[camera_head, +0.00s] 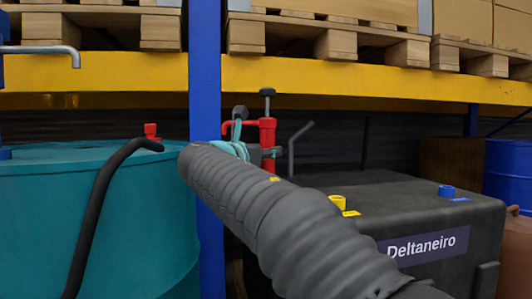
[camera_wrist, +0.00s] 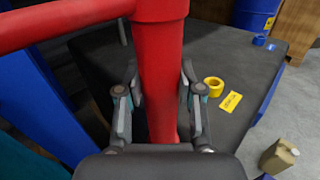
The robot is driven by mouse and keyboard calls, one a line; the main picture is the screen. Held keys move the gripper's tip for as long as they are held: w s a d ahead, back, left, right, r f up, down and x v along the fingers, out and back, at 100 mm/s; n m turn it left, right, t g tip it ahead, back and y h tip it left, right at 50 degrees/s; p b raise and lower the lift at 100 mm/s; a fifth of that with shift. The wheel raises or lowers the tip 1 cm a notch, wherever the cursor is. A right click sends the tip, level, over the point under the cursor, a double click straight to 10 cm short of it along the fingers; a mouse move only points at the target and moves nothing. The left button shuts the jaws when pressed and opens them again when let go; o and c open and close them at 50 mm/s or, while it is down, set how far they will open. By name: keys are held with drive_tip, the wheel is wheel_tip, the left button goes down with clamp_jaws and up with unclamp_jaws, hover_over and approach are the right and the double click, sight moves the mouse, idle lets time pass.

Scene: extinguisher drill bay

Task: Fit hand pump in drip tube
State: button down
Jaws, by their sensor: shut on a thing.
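The hand pump (camera_head: 267,133) is red with a dark plunger knob on top and a side spout. It stands about upright in the head view, and its red barrel (camera_wrist: 163,60) fills the middle of the wrist view. My gripper (camera_wrist: 160,85) is shut on the barrel, one finger on each side. The pump's lower end is hidden. A yellow ring-shaped opening (camera_head: 337,202) with a yellow label is on the black tank's top, right of the pump; it also shows in the wrist view (camera_wrist: 213,86). I cannot tell whether this is the drip tube.
The black "Deltaneiro" tank (camera_head: 430,215) also has a blue fitting (camera_head: 446,191). A teal drum (camera_head: 95,230) stands left of a blue rack post (camera_head: 205,75). A yellow shelf beam (camera_head: 350,78) with pallets crosses above.

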drive_tip(key=shift+f, duration=0.5)
drive_tip(key=c, duration=0.7)
unclamp_jaws()
drive_tip(key=shift+o, duration=0.2)
drive_tip(key=v, duration=0.9)
idle(0.7)
